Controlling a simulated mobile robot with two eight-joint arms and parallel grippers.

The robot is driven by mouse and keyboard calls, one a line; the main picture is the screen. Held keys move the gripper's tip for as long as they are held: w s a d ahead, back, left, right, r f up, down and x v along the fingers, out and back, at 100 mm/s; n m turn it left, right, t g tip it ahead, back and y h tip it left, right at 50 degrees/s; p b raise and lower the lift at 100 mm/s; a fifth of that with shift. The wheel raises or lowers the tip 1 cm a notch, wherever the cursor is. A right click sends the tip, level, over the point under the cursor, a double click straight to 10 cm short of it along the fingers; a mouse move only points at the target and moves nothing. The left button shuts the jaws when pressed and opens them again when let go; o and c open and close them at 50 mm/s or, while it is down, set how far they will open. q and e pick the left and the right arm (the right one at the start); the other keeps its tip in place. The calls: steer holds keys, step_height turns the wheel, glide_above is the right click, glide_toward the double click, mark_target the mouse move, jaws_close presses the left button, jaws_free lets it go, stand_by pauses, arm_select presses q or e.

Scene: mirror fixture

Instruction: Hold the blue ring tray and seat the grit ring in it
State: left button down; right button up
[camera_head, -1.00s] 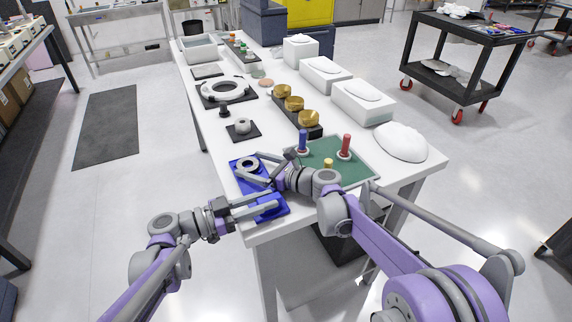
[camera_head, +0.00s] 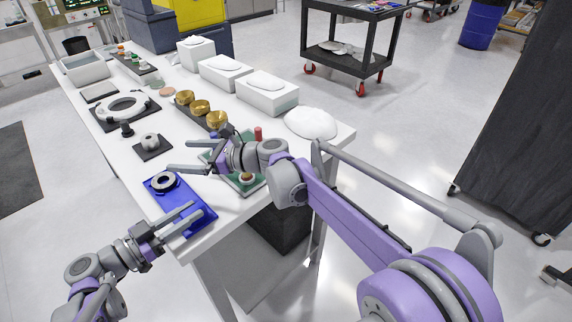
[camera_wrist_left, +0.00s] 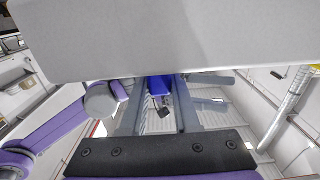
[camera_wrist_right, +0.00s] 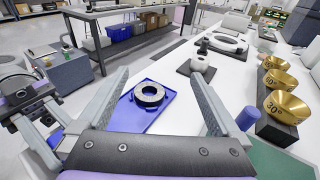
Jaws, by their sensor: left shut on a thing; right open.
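The blue ring tray (camera_head: 197,214) lies at the near left corner of the white table; it also shows in the right wrist view (camera_wrist_right: 133,117). The dark grey grit ring (camera_head: 163,181) lies flat in the tray's far part, also visible in the right wrist view (camera_wrist_right: 149,94). I cannot tell whether it is fully down. My left gripper (camera_head: 188,215) is shut on the tray's near end; part of the tray shows between its fingers in the left wrist view (camera_wrist_left: 158,86). My right gripper (camera_head: 180,156) is open and empty, apart from the ring and above the table.
A green mat (camera_head: 255,187) with pegs is under and beside my right gripper. Brass cups (camera_head: 200,107) stand in a row behind it. A small grey part on a black pad (camera_head: 151,142) sits beyond the tray. White boxes (camera_head: 267,92) line the right edge.

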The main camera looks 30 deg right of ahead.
steer(key=s+d+r+m+t+h, duration=0.1)
steer(key=d+m+t+h, duration=0.1)
steer(key=d, duration=0.9)
steer(key=s+d+m+t+h, duration=0.2)
steer(key=d+h, duration=0.1)
steer(key=d, duration=0.8)
steer(key=f, duration=0.9)
steer(key=shift+w+a+f, duration=0.1)
steer(key=shift+w+f, duration=0.1)
steer(key=shift+w, duration=0.05)
steer(key=v, duration=0.3)
steer(key=shift+f, duration=0.1)
steer(key=shift+s+d, duration=0.2)
steer(key=shift+s, duration=0.25)
arm_select(q)
steer(key=c, duration=0.6)
jaws_free()
